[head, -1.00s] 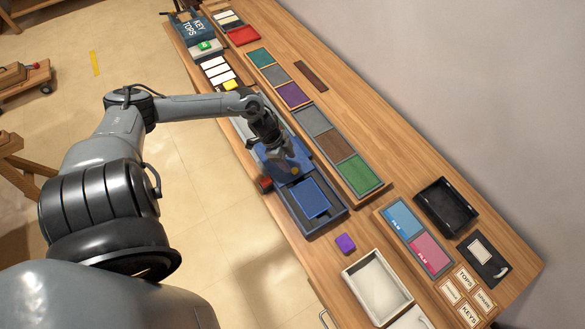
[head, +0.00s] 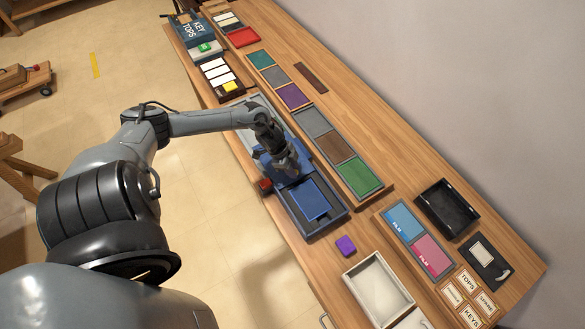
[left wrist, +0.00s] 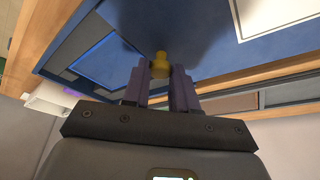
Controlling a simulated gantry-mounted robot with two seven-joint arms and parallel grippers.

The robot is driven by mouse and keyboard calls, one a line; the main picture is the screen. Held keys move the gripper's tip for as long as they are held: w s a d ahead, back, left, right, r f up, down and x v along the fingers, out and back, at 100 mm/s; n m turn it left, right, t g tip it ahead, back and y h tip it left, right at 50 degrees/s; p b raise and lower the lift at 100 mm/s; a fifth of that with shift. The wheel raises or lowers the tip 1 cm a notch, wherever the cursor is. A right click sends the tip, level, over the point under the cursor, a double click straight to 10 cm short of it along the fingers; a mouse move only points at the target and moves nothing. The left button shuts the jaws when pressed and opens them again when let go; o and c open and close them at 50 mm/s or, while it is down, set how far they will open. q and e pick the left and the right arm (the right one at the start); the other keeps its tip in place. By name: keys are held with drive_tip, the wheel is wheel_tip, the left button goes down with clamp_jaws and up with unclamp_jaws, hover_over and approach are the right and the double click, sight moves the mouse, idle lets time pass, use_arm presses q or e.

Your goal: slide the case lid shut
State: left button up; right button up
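The case (head: 331,224) is an open dark blue-grey box near the table's front edge. A bright blue panel (head: 308,200) shows inside its uncovered part. The blue lid (head: 263,160) covers the end towards the upper left and is partly hidden by my left gripper (head: 288,168). In the left wrist view, a brass knob (left wrist: 160,66) stands on the blue lid (left wrist: 205,45). The fingers of my left gripper (left wrist: 161,72) are on either side of the knob, very close to it. I cannot tell whether they press on it. My right gripper is not in view.
A small red block (head: 265,184) is at the case's left edge. A purple block (head: 345,245) and a white tray (head: 378,287) lie below right. A long tray of coloured panels (head: 345,165) runs behind the case. A black tray (head: 447,208) stands at the right.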

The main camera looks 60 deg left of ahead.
use_arm(q)
clamp_jaws()
drive_tip(key=shift+d, duration=0.1)
drive_tip(key=shift+d+r, duration=0.15)
drive_tip(key=shift+d, duration=0.15)
drive_tip(key=d+p, duration=0.2)
drive_tip(key=d, duration=0.4)
drive_tip(key=w+d+p, duration=0.1)
drive_tip(key=d+p, duration=0.1)
drive_tip(key=d, duration=0.3)
drive_tip(key=d+p, duration=0.3)
drive_tip(key=d, duration=0.3)
drive_tip(key=shift+w+d, duration=0.2)
drive_tip(key=shift+d, duration=0.6)
